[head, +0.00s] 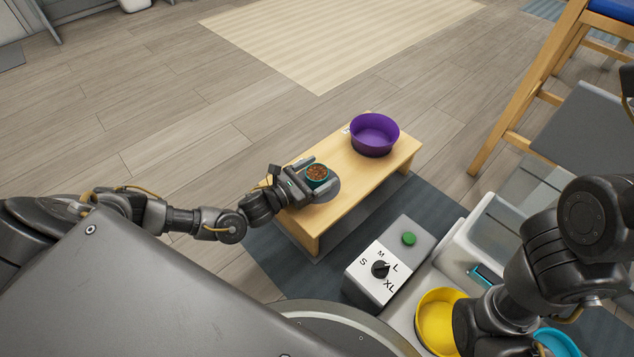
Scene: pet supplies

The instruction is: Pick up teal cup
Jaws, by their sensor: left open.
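The teal cup (317,184) stands upright on the low wooden bench, filled with brown kibble-like pieces. It sits on a grey round patch (329,192) on the bench top. My left gripper (312,177) is open at the cup, its fingers reaching along the cup's sides. I cannot tell whether the fingers touch it. My right arm comes in at the lower right, and its gripper is not visible.
A purple bowl (374,134) stands at the far end of the wooden bench (352,193). A grey box with a size dial (379,270) and green button (409,239) stands nearer me. A yellow bowl (436,318) is beside my right arm. A wooden stool (519,95) stands right.

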